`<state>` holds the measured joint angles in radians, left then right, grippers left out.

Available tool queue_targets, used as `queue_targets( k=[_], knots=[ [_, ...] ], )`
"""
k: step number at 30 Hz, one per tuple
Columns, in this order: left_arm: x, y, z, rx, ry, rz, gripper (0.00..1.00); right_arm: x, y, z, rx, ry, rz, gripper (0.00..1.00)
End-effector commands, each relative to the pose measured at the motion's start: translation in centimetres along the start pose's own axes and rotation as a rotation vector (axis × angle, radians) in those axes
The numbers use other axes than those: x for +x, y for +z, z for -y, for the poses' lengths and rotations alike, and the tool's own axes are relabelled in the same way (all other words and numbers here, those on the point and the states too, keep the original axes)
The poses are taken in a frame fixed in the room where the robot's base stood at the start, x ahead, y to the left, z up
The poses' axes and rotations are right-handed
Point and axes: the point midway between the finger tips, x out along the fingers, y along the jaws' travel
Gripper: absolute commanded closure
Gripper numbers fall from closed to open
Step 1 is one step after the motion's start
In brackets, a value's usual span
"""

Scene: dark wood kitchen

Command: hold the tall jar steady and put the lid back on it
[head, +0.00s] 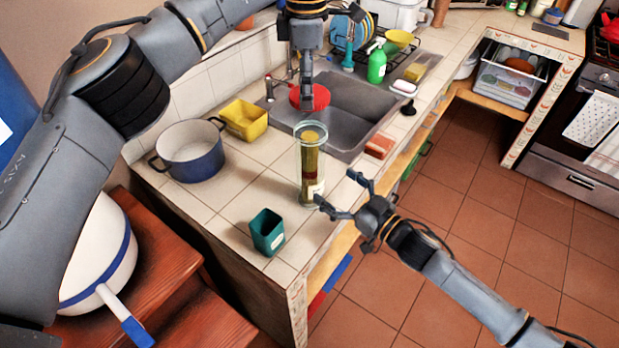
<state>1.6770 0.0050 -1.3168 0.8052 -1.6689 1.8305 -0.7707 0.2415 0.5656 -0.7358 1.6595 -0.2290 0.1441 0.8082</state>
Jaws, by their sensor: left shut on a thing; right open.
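The tall jar (311,165) stands upright on the tiled counter in front of the sink. It is clear glass with yellowish and dark contents, and its top is open. My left gripper (307,97) reaches down from above over the sink and is shut on a round red lid (320,98). The lid is behind and above the jar's mouth in the picture, apart from it. My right gripper (335,188) is open at the right of the jar's lower part. One fingertip overlaps the jar's base in the picture; I cannot tell whether it touches.
A teal square cup (267,232) stands front left of the jar. A blue pot (190,151) and a yellow tub (244,120) are to the left. A reddish sponge-like block (379,146) lies to the right. A green spray bottle (377,66) stands behind the sink (365,95).

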Motion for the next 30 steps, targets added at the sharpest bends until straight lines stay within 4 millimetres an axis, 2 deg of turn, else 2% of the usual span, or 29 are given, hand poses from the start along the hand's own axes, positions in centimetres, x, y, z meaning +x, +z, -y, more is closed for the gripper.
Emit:
queue_targets(
  k=[1, 6, 12, 18, 26, 27, 30],
  knots=[
    [0.0, 0.0, 0.0, 0.001, 0.0, 0.0, 0.43, 1.2, -0.1, 0.0, 0.001, 0.0, -0.003, 0.09],
    [0.0, 0.0, 0.0, 0.001, 0.0, 0.0, 0.43, 4.4, -0.1, 0.0, 0.001, 0.0, -0.002, 0.09],
    [0.0, 0.0, 0.0, 0.001, 0.0, 0.0, 0.43, 7.2, 0.0, 0.0, 0.001, 0.0, 0.0, 0.09],
    [0.0, 0.0, 0.0, 0.001, 0.0, 0.0, 0.43, 8.3, 0.1, 0.0, 0.001, 0.0, 0.001, 0.09],
    [0.0, 0.0, 0.0, 0.001, 0.0, 0.0, 0.43, 8.4, 0.1, 0.0, 0.001, 0.0, 0.001, 0.09],
    [0.0, 0.0, 0.0, 0.001, 0.0, 0.0, 0.43, 8.4, 0.1, 0.0, 0.001, 0.0, 0.001, 0.11],
    [0.0, 0.0, 0.0, 0.001, 0.0, 0.0, 0.43, 8.4, 0.1, 0.0, 0.001, 0.0, 0.001, 0.32]
  ],
)
